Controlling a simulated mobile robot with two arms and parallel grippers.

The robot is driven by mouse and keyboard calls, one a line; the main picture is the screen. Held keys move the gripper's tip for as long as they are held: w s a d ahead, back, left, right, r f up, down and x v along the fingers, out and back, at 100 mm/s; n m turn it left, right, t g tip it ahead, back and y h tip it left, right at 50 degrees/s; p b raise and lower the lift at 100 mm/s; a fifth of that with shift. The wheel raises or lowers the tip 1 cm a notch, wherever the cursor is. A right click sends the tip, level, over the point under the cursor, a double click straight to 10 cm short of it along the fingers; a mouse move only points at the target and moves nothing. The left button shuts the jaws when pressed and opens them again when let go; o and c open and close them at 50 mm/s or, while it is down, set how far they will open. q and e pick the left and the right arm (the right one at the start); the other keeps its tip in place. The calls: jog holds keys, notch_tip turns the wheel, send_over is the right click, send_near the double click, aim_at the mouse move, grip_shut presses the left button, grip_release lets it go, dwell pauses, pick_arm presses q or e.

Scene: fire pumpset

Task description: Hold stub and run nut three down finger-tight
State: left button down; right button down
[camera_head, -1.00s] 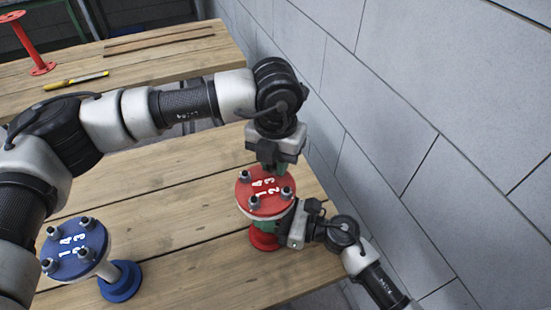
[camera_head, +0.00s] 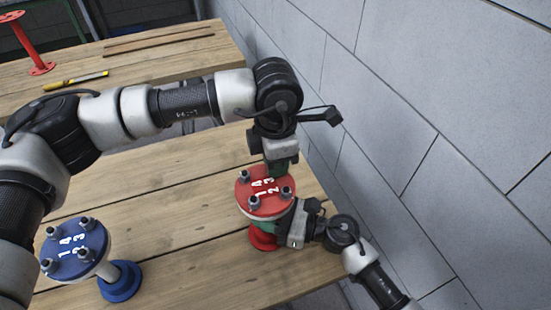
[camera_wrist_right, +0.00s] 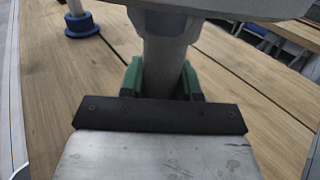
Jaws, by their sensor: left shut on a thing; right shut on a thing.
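The stub has a red flange (camera_head: 262,187) on top with white numbers and nuts on bolts around its rim. Three nuts show; the one by the number 3 is hidden under my left gripper (camera_head: 281,169). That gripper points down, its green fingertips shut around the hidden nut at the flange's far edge. My right gripper (camera_head: 278,224) comes from the right, below the flange. In the right wrist view its green fingers (camera_wrist_right: 160,78) are shut on the grey stub pipe (camera_wrist_right: 164,60). The stub stands upright on its red base (camera_head: 262,238).
A blue-flanged stub (camera_head: 75,248) with several nuts stands at the bench's left front. The wooden bench (camera_head: 190,230) is clear between the stubs. A grey block wall (camera_head: 430,130) rises close on the right. A second bench behind holds a yellow tool (camera_head: 76,80) and a red stub (camera_head: 28,45).

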pick_arm(q)
jog(key=shift+r+m, duration=0.1)
jog(key=shift+m, duration=0.8)
jog(key=c, duration=1)
grip_release()
notch_tip(320, 180, up, 12)
jog(key=shift+f, duration=0.1)
pick_arm(e)
jog(key=c, duration=0.7)
grip_release()
